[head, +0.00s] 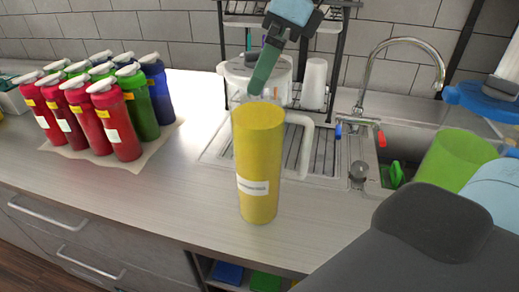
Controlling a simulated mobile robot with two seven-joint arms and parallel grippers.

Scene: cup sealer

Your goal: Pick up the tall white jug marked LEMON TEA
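A tall jug (257,165) stands upright on the counter in the middle of the head view. My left gripper is out of view.
Several red, green and blue bottles (115,125) with white pump tops stand on a mat at left. A sink with a tap (362,85) lies to the right, beside a drying rack. The counter left of the yellow jug is clear.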

